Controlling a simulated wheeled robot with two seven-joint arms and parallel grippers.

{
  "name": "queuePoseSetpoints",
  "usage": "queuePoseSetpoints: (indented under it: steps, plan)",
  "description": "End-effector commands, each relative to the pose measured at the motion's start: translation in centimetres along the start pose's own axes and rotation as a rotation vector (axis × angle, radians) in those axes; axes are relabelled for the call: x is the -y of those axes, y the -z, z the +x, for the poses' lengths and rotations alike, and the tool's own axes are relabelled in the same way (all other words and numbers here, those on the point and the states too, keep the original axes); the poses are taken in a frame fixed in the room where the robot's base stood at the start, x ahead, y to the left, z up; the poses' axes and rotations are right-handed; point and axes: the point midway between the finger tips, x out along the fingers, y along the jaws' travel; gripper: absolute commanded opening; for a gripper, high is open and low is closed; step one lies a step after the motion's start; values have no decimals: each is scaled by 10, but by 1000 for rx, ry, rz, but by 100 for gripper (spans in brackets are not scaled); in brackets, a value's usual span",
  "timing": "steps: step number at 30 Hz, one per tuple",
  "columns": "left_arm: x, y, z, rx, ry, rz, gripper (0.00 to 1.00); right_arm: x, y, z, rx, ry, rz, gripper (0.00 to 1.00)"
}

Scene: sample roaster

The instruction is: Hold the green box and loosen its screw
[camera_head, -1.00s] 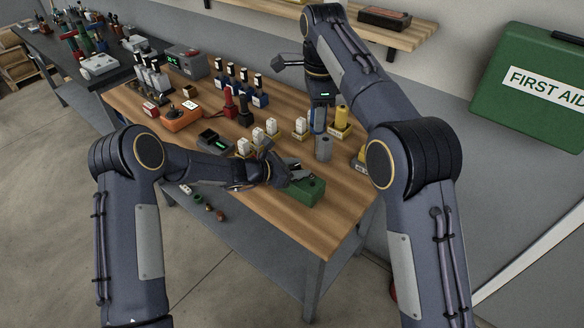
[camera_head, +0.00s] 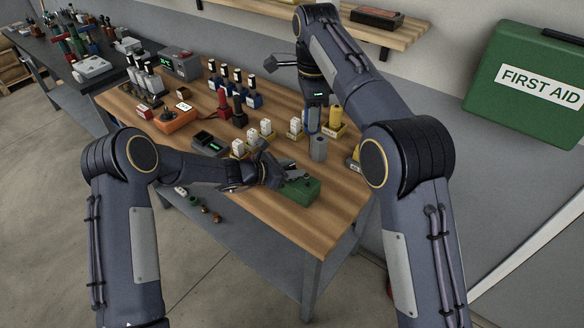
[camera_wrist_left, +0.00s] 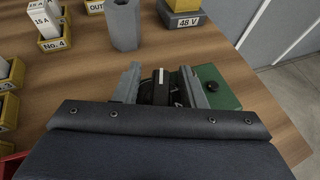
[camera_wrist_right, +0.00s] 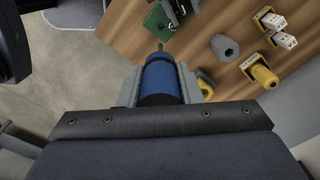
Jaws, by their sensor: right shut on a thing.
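The green box (camera_head: 300,190) sits near the front right of the wooden bench. A small dark round screw head shows on its top (camera_wrist_left: 212,86) in the left wrist view. My left gripper (camera_head: 282,175) is low at the box's left side; its fingers (camera_wrist_left: 160,88) stand apart, with a dark part with a white stripe between them. It is not clear whether they touch the box. My right gripper (camera_wrist_right: 160,85) is shut on a blue-handled screwdriver (camera_wrist_right: 165,75). Its thin tip points toward the green box (camera_wrist_right: 160,22) in the right wrist view, apparently above the bench.
Yellow holders with white blocks (camera_head: 266,128) stand behind the left gripper. An orange device (camera_head: 176,119) and a small black tray (camera_head: 209,143) are farther left. Bare wood lies in front of the box.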

Motion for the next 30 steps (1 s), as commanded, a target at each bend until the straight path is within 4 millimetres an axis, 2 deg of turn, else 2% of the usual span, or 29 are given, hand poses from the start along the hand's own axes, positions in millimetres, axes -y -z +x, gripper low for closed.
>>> queuePoseSetpoints:
  steps: [25,30]
  plan:
    - [0,-5,-2,0,0,0,37,0,0,1,0,1,0,0]
    - [0,-5,-2,0,0,0,16,0,0,1,0,1,0,0]
